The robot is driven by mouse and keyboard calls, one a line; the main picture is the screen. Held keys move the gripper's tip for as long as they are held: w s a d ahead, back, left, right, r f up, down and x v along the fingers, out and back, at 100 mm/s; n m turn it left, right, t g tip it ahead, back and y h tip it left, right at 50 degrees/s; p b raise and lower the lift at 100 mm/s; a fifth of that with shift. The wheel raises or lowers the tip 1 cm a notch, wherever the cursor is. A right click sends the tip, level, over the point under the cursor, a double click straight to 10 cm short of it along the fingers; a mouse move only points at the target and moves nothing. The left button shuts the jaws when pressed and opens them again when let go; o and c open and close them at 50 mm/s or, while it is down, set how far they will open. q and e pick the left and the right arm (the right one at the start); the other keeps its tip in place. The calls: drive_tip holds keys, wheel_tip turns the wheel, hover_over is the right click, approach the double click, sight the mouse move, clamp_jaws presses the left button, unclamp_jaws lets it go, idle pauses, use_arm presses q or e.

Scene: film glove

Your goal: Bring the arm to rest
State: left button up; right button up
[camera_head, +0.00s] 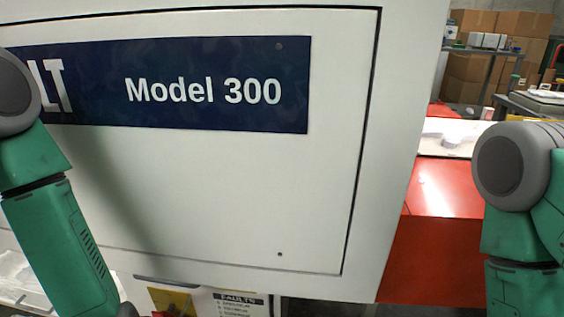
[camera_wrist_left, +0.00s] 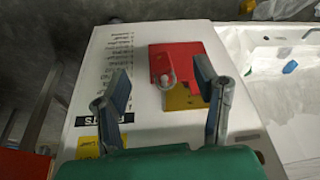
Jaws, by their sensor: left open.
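My left arm (camera_head: 60,240) comes down the left side of the head view, in front of the white machine panel; its gripper is out of that view. In the left wrist view my left gripper (camera_wrist_left: 163,92) is open, with its two fingers apart. A red handle (camera_wrist_left: 178,62) on a yellow plate (camera_wrist_left: 182,97) shows between and beyond the fingers. Nothing is seen held between them. My right arm (camera_head: 520,200) hangs at the right edge of the head view; its gripper is not seen.
The white machine panel (camera_head: 220,190) with a dark "Model 300" label (camera_head: 200,85) fills most of the head view. A red machine part (camera_head: 440,190) stands to its right. A white tray (camera_wrist_left: 285,85) lies right in the wrist view. Cardboard boxes (camera_head: 475,75) are far behind.

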use_arm(q)
drive_tip(key=s+a+f+m+g, duration=0.1)
drive_tip(key=s+f+g, duration=0.1)
drive_tip(key=s, duration=0.6)
drive_tip(key=s+a+f+m+g, duration=0.1)
drive_tip(key=s+f, duration=0.2)
drive_tip(key=s, duration=0.6)
wheel_tip(320, 180, up, 14)
drive_tip(key=w+p, duration=0.1)
drive_tip(key=p, duration=1.3)
drive_tip(key=shift+w+d+f+h, duration=0.15)
drive_tip(key=shift+f+h, duration=0.1)
drive_tip(key=shift+h, duration=0.05)
drive_tip(key=shift+w, duration=0.1)
